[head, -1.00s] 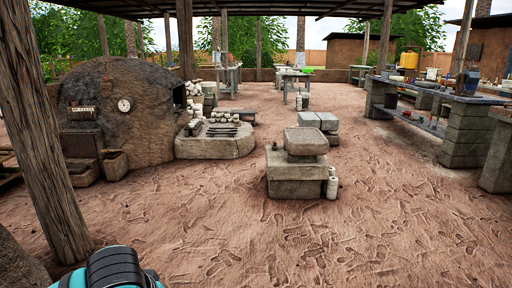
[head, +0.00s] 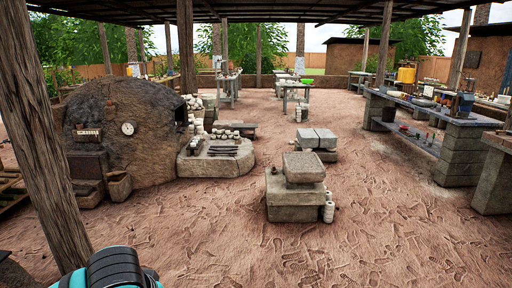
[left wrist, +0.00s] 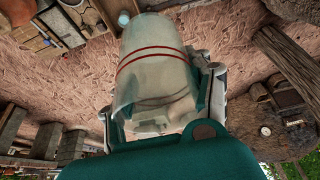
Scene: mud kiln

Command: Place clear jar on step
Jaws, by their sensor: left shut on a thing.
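The clear jar (left wrist: 152,88) fills the middle of the left wrist view. It is see-through, with two thin red bands around it. My left gripper (left wrist: 163,108) is shut on it, with a finger at each side, and the ground shows behind it. In the head view only a teal and black part of my left arm shows at the bottom left; the jar and gripper are out of that picture. My right gripper is in neither view. A low stone ledge (head: 207,167) juts from the kiln's front; I cannot tell whether this is the step.
Stacked stone blocks (head: 295,190) stand mid-floor, with white containers (head: 328,207) beside them. The domed mud kiln (head: 125,125) is at left, behind a wooden post (head: 42,140). A loaded workbench (head: 440,112) stands at right. The sandy floor in front is clear.

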